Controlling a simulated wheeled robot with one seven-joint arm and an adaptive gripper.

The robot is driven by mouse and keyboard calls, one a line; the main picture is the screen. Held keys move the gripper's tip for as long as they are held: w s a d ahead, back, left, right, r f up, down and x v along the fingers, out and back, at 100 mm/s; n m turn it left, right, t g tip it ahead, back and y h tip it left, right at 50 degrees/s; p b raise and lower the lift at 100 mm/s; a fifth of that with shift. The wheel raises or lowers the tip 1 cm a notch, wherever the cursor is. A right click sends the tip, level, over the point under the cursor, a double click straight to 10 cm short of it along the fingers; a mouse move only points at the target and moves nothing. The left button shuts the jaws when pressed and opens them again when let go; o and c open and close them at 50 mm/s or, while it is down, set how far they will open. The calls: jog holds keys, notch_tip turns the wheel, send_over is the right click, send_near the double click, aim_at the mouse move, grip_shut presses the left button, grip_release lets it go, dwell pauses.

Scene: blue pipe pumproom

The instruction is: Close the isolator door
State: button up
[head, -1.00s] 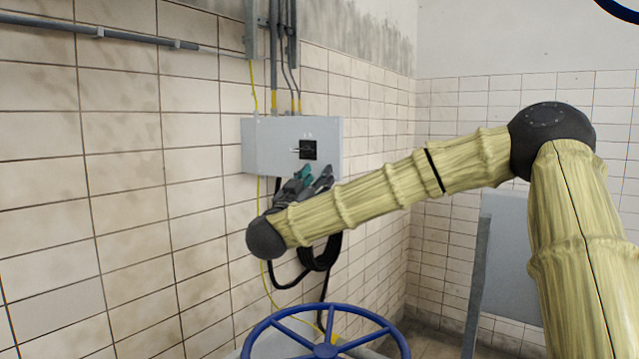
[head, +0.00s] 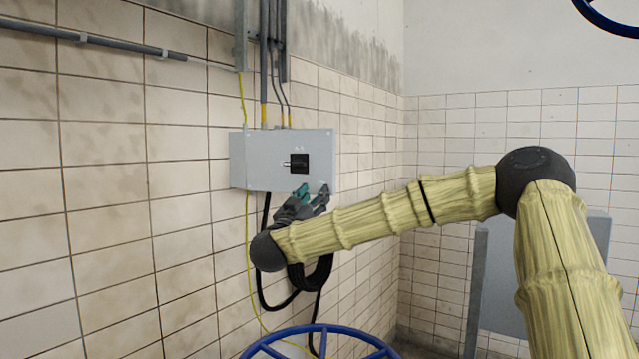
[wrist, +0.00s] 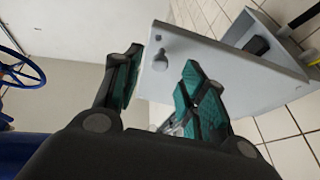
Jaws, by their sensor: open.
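The isolator is a light grey box on the tiled wall (head: 265,160), with a black switch (head: 299,163) on its front face. In the wrist view its door (wrist: 225,70) is a flat grey panel with a round grey knob (wrist: 160,62) near one corner. My gripper (head: 313,194) is at the lower front of the box, fingers pointing up, open and empty. In the wrist view the knob is between the fingertips (wrist: 163,60); I cannot tell whether they touch it.
Black coiled cable (head: 312,275) hangs below the box, behind my arm. Conduits (head: 265,60) run up the wall above it. A blue handwheel (head: 320,331) stands low in front. A grey panel (head: 500,285) stands at right. The wall left of the box is mostly clear.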

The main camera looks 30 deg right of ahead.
aim_at(320, 187)
jog(key=p+x, duration=0.1)
jog(key=x, duration=0.2)
jog(key=shift+r, duration=0.3)
jog(key=shift+w+d+p, duration=0.3)
jog(key=shift+d, duration=0.25)
jog(key=shift+r, duration=0.1)
jog(key=shift+c, duration=0.4)
grip_shut()
